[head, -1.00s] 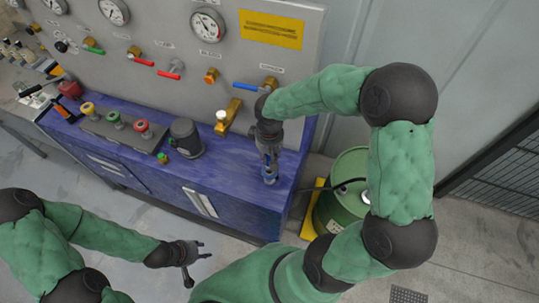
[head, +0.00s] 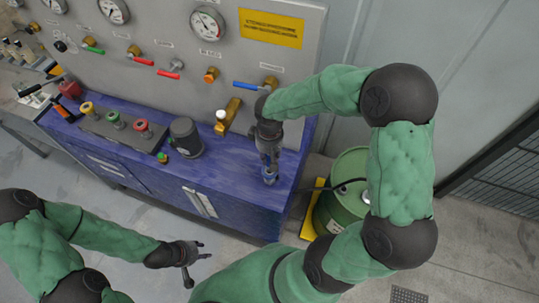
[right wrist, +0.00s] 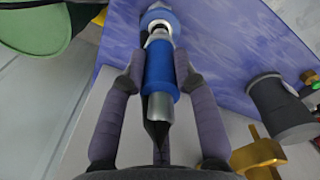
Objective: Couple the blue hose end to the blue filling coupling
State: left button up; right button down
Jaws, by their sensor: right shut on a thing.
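My right gripper (head: 268,163) points down over the right end of the blue bench. It is shut on the blue hose end (right wrist: 160,65), a blue sleeve with a silver metal end (right wrist: 159,107) between the fingers in the right wrist view. Beyond the fingertips a pale metal neck leads to a blue ring (right wrist: 158,17); I cannot tell whether this is the blue filling coupling or part of the hose end, or whether they touch. In the head view only a small blue part shows under the fingertips. My left gripper (head: 186,265) is open and empty, low in front of the bench.
The bench (head: 240,188) stands against a grey panel with gauges and a blue-handled valve (head: 250,86). A brass fitting (head: 229,115) and a dark grey cylinder (head: 185,137) are left of my right gripper. A green drum (head: 334,220) stands right of the bench.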

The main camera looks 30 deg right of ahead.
jog(key=shift+f+b, duration=1.7)
jog(key=shift+f, duration=0.5)
jog(key=c, duration=0.9)
grip_release()
jog(key=shift+o, duration=0.2)
jog(key=shift+r, duration=0.1)
notch_tip(320, 180, up, 12)
jog(key=shift+f, duration=0.1)
